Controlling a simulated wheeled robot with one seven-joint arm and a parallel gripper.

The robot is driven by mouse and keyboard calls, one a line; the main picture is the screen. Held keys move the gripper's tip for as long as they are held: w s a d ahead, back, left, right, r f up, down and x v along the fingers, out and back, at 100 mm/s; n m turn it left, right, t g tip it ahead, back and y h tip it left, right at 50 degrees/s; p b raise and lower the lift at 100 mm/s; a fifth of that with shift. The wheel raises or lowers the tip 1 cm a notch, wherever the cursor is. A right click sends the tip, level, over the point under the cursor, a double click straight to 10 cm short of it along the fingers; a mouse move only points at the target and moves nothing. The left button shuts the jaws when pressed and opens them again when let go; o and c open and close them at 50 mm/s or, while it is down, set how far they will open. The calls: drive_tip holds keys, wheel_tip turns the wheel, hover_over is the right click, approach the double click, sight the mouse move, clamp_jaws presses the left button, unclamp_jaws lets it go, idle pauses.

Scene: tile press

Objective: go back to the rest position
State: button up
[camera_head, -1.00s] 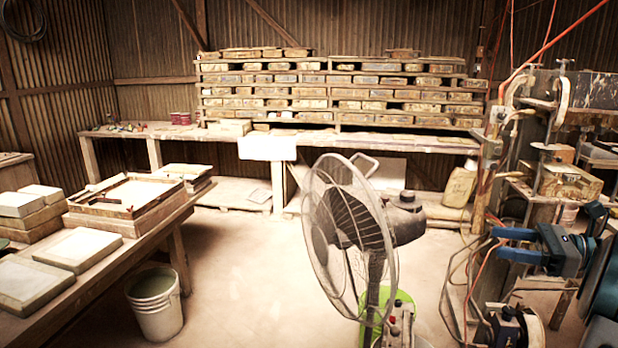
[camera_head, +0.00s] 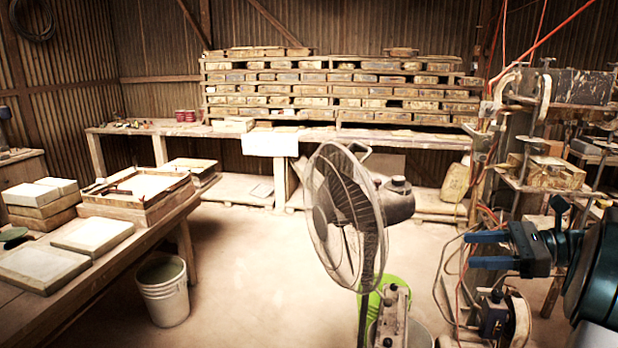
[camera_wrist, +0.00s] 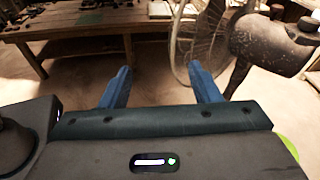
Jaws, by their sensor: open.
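My gripper (camera_head: 487,250) is at the right of the head view, in front of the press frame. Its two blue fingers point left and are apart, with nothing between them. In the wrist view my gripper (camera_wrist: 160,90) shows both blue fingers spread, with only bare floor between them. No task object is held.
A pedestal fan (camera_head: 345,215) stands in the middle, left of my gripper. The tile press (camera_head: 560,90) with hoses is behind it. A workbench (camera_head: 185,212) with tiles and a white bucket (camera_head: 162,290) are at left. The floor between bucket and fan is clear.

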drive_tip(key=s+a+f+n+g+h, duration=0.2)
drive_tip(key=s+a+f+n+h, duration=0.15)
drive_tip(key=a, duration=0.35)
drive_tip(key=s+a+f+n+g+h, duration=0.2)
drive_tip(key=s+a+n, duration=0.15)
drive_tip(key=a, duration=0.45)
drive_tip(key=s+a+f+n+t+h, duration=0.1)
drive_tip(key=s+f+n+h, duration=0.2)
drive_tip(key=s+n, duration=0.3)
drive_tip(key=s+a+f+n+t+h, duration=0.1)
drive_tip(key=s+f+n+h, duration=0.3)
drive_tip(key=s+n+h, duration=0.2)
drive_tip(key=shift+s+a+f+n, duration=0.25)
drive_tip(key=shift+s+a+n, duration=0.05)
drive_tip(key=shift+n, duration=0.6)
